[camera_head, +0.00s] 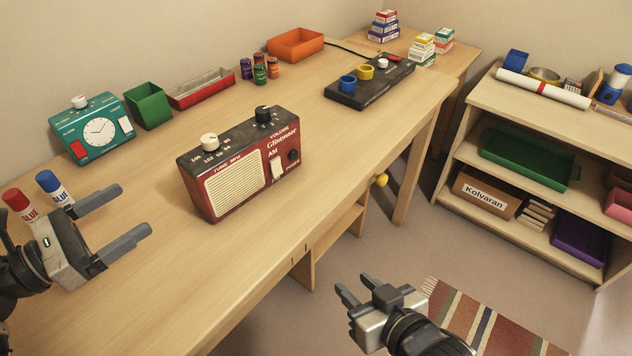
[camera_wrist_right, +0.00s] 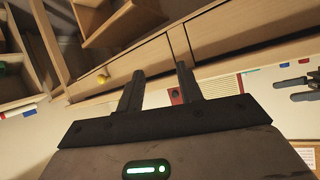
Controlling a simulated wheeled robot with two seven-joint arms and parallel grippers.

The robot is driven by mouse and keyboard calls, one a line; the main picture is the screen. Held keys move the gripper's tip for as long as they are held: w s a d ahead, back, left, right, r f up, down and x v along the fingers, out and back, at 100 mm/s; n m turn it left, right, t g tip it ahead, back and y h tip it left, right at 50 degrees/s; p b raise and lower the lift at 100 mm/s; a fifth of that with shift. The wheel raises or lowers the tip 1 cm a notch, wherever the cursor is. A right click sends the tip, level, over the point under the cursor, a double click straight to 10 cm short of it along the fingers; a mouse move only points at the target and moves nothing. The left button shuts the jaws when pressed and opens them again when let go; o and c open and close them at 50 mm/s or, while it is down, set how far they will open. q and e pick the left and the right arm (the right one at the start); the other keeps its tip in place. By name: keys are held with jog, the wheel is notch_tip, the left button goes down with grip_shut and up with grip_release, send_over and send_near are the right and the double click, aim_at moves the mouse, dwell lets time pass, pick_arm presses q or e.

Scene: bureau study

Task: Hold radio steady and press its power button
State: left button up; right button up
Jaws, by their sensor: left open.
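The dark red radio (camera_head: 240,160) stands upright on the desk, its cream grille and front facing the near edge. A round black button (camera_head: 293,155) sits above the POWER lettering at the right of its front, beside a white AM/FM switch (camera_head: 278,170). My left gripper (camera_head: 134,210) is open and empty over the desk, left of the radio and apart from it. My right gripper (camera_head: 356,284) is off the desk's front edge, below and right of the radio. Its two fingers stand apart with nothing held, as the right wrist view also shows (camera_wrist_right: 158,75).
Blue and red glue sticks (camera_head: 54,188) stand close to my left gripper. A teal clock (camera_head: 95,130), green bin (camera_head: 148,105) and red tray (camera_head: 202,89) line the desk's back. A yellow drawer knob (camera_head: 381,179) sticks out in front.

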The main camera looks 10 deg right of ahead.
aim_at(207, 162)
jog(key=w+r+n+t+y, duration=0.1)
jog(key=w+r+n+y, duration=0.1)
jog(key=w, duration=0.3)
jog(key=w+d+r+n+t+y, duration=0.1)
jog(key=w+r+n+y, duration=0.1)
jog(key=w, duration=0.3)
jog(key=w+r+n+y, duration=0.2)
jog(key=w+r, duration=0.2)
jog(key=w, duration=0.2)
jog(key=shift+w+d+t+y, duration=0.1)
jog(key=shift+d+t+y, duration=0.1)
jog(key=shift+t+y, duration=0.15)
pick_arm(q)
jog(key=shift+w+d, duration=0.1)
jog(key=x, duration=1.5)
jog(key=shift+w+d, duration=0.15)
jog(key=shift+d, duration=0.2)
